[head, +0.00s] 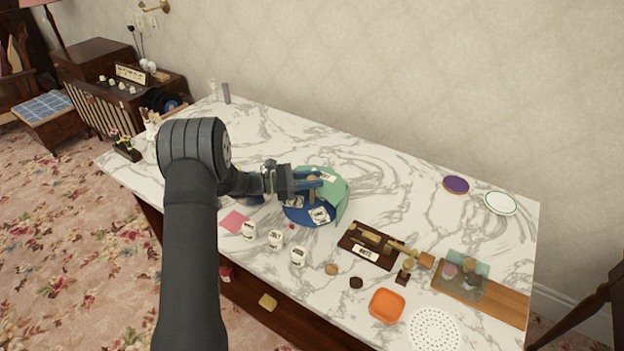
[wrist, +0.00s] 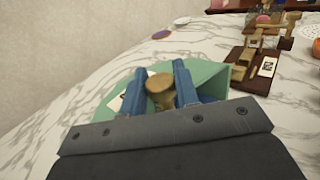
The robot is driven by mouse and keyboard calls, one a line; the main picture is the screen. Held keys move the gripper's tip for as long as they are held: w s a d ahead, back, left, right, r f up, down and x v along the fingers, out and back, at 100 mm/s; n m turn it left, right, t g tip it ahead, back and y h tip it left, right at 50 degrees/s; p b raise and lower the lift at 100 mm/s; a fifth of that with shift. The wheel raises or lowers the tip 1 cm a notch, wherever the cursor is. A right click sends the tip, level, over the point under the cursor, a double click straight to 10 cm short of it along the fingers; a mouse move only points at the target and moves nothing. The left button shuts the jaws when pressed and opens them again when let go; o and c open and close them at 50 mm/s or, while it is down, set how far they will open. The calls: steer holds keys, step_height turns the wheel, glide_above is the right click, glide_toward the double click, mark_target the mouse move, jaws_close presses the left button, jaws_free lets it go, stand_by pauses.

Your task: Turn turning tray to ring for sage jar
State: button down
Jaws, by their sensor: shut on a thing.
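The turning tray (head: 296,214) is a round blue disc on the marble table, with white picture labels on it and a green section (head: 341,187) on its right side. A tan wooden knob (wrist: 159,88) stands up from it. My gripper (head: 314,186) is over the tray, and its blue fingers (wrist: 172,90) are shut on the knob, one on each side. White labelled jars, one (head: 275,239) among them, stand in front of the tray. I cannot read which is the sage jar. My gripper hides part of the tray.
A dark wooden stand with a label (head: 366,252) stands right of the tray. An orange dish (head: 387,306), a white perforated disc (head: 433,329) and a wooden board (head: 500,301) lie further right. A pink card (head: 235,221) lies at left. The marble behind the tray is clear.

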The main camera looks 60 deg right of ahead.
steer(key=shift+m+g+y, duration=0.4)
steer(key=shift+y, duration=0.1)
steer(key=c, duration=1.1)
jaws_free()
steer(key=shift+w, duration=0.1)
steer(key=v, duration=1.7)
steer(key=shift+a, duration=0.15)
